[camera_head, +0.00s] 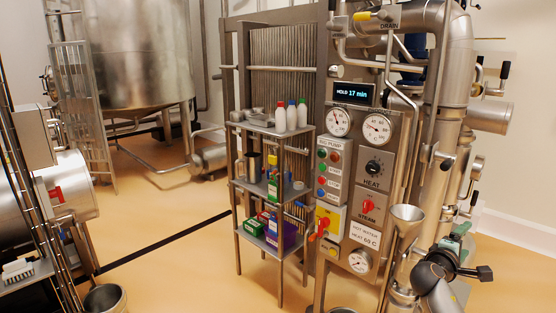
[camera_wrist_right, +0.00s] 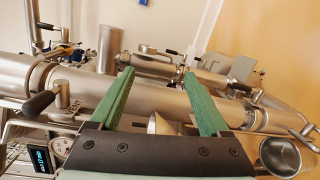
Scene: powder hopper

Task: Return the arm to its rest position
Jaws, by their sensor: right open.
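My right arm (camera_head: 438,291) comes in at the lower right of the head view. My right gripper (camera_head: 456,238) is small there, with its green fingers close to the steel pipework. In the right wrist view the two green fingers of the gripper (camera_wrist_right: 158,73) stand wide apart, with nothing held between them. A thick steel pipe (camera_wrist_right: 150,101) runs across behind the fingers; I cannot tell whether they touch it. My left gripper is out of view.
A steel funnel (camera_head: 407,214) stands left of my right gripper. The control panel (camera_head: 373,168) and a shelf rack (camera_head: 270,128) with bottles are further left. Valve handles stick out of the pipework. Open floor (camera_head: 165,205) lies at the left, before a large tank (camera_head: 147,50).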

